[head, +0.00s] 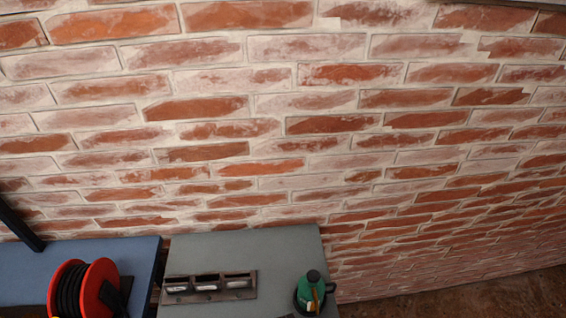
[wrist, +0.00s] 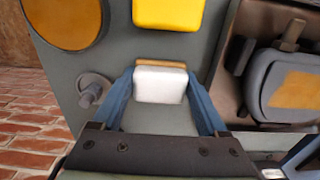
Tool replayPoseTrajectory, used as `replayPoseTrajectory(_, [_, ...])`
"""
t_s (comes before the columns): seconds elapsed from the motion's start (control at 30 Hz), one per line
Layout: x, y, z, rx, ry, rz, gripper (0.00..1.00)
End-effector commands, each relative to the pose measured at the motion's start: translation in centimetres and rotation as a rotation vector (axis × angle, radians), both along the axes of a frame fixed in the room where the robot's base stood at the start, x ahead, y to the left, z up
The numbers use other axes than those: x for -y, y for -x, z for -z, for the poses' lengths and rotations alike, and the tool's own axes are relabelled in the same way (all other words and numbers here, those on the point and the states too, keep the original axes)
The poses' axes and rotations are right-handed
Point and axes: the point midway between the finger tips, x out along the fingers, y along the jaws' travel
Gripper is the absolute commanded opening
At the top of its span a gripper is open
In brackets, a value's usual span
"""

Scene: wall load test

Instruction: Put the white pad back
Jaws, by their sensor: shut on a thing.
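In the wrist view, the white pad (wrist: 160,86) is a small block with rounded corners between the two blue fingers of my gripper (wrist: 159,78). The fingers are shut on its left and right sides. A tan strip (wrist: 160,63) lies along its far edge; I cannot tell whether it belongs to the pad. A grey-green surface lies behind; I cannot tell whether the pad touches it. Neither my gripper nor the white pad can be made out in the head view.
In the wrist view, a yellow block (wrist: 168,12) lies beyond the pad, with an orange disc (wrist: 66,20) and a grey knob (wrist: 92,88) to the left. The head view shows a grey table (head: 280,252), a slotted metal rack (head: 210,298), a green canister-like object (head: 309,290) and a red reel (head: 98,274).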

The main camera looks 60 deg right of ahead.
Motion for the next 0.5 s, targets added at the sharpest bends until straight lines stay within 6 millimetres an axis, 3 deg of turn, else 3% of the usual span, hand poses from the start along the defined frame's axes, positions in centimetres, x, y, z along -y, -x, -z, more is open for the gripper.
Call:
replayPoseTrajectory(0.1, [-0.01, -0.02, 0.44, 0.0, 0.0, -0.001, 0.06])
replayPoseTrajectory(0.13, [-0.01, -0.01, 0.32, 0.0, 0.0, 0.0, 0.82])
replayPoseTrajectory(0.2, [-0.01, -0.01, 0.29, 0.0, 0.0, 0.0, 0.94])
replayPoseTrajectory(0.23, [-0.01, 0.0, 0.29, 0.0, 0.0, 0.0, 1.0])
replayPoseTrajectory(0.5, [-0.01, 0.01, 0.1, 0.0, 0.0, 0.0, 1.0])
